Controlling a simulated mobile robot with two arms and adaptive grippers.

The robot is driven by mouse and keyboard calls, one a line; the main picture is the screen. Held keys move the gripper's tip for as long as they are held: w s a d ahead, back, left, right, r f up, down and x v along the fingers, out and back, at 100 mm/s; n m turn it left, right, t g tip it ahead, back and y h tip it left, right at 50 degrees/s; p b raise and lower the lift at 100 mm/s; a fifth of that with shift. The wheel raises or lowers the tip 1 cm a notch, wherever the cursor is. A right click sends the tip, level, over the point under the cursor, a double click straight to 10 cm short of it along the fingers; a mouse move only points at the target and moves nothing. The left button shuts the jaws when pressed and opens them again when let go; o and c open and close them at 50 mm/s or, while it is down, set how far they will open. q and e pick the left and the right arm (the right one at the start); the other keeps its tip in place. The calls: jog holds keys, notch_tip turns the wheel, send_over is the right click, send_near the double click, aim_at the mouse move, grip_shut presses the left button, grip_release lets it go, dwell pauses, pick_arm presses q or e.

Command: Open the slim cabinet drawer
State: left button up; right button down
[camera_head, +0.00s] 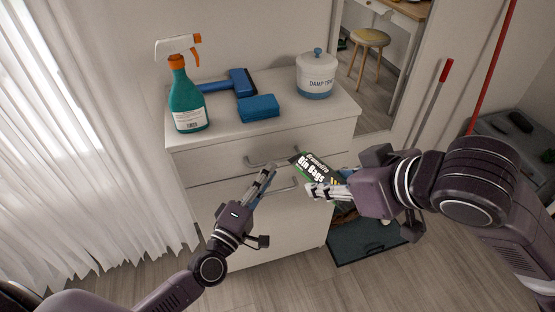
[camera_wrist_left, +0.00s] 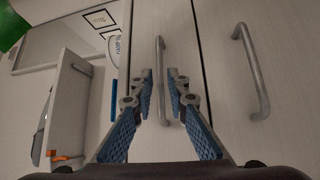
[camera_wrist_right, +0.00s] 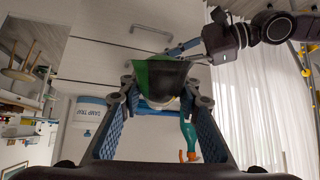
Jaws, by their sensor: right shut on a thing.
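The white cabinet (camera_head: 300,232) has a top drawer (camera_head: 215,162) that looks shut. Its grey bar handle (camera_head: 252,164) also shows in the left wrist view (camera_wrist_left: 160,70). A second handle (camera_head: 287,188) sits on the panel below, at right in the left wrist view (camera_wrist_left: 252,72). My left gripper (camera_head: 268,173) is open with a narrow gap. In the left wrist view, the upper handle appears between its fingertips; I cannot tell whether they touch it. My right gripper (camera_head: 318,187) is shut on a green and black bin bags box (camera_head: 312,168), held before the cabinet front.
A white curtain (camera_head: 85,130) hangs at left.

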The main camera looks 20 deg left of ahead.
aim_at(277, 160)
pick_arm(q)
jog(key=shift+x, duration=2.55)
pick_arm(e)
jog(key=shift+r, duration=0.2)
pick_arm(q)
jog(key=shift+c, duration=0.7)
grip_shut()
jog(key=shift+s+d, duration=0.1)
jog(key=shift+s, duration=0.05)
